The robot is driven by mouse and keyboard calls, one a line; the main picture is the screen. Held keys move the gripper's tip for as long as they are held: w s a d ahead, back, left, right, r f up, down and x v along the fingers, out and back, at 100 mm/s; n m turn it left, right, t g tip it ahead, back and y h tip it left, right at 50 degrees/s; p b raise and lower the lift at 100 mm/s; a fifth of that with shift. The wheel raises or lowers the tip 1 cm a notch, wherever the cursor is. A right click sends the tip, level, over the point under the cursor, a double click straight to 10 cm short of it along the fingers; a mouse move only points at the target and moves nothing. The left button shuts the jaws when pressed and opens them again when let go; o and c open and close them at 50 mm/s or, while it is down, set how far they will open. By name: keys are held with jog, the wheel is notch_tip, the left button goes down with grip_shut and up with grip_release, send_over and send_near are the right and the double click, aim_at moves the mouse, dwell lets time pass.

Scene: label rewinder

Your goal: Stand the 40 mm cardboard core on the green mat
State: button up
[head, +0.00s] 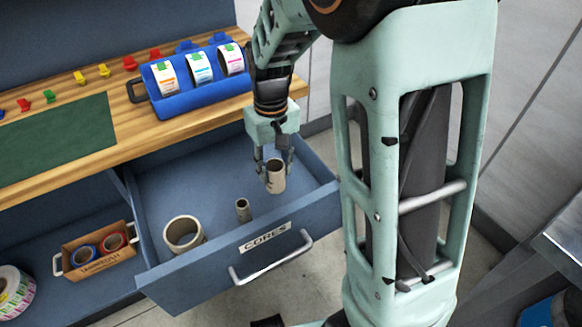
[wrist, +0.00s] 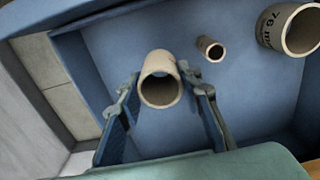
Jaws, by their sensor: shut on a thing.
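The medium cardboard core (head: 276,181), by its size the 40 mm one, is upright between the fingers of my gripper (head: 275,163) at the right side of the open drawer. My gripper is shut on it from above. I cannot tell if its base touches the drawer floor. In the wrist view this core (wrist: 158,63) sits between the two fingers (wrist: 160,85), its open end towards the camera; no print is readable on it. The green mat (head: 58,138) lies flat on the wooden bench at the left, with its visible part bare.
The drawer (head: 215,262), labelled CORES, also holds a small core (head: 243,210) and a large core (head: 184,234), marked 76 mm in the wrist view (wrist: 290,28). A blue label-roll rack (head: 190,98) and several coloured clips (head: 104,71) stand on the bench. A cardboard box (head: 98,262) sits below.

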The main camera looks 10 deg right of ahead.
jog(key=s+a+r+p, duration=0.1)
jog(key=s+a+r, duration=0.2)
jog(key=a, duration=0.3)
jog(key=d+r+m+p, duration=0.2)
jog(key=d+p, duration=0.9)
jog(key=p, duration=1.3)
jog(key=shift+w+d+r+m, duration=0.2)
jog(key=shift+w+r+m, duration=0.2)
jog(key=shift+m, duration=0.4)
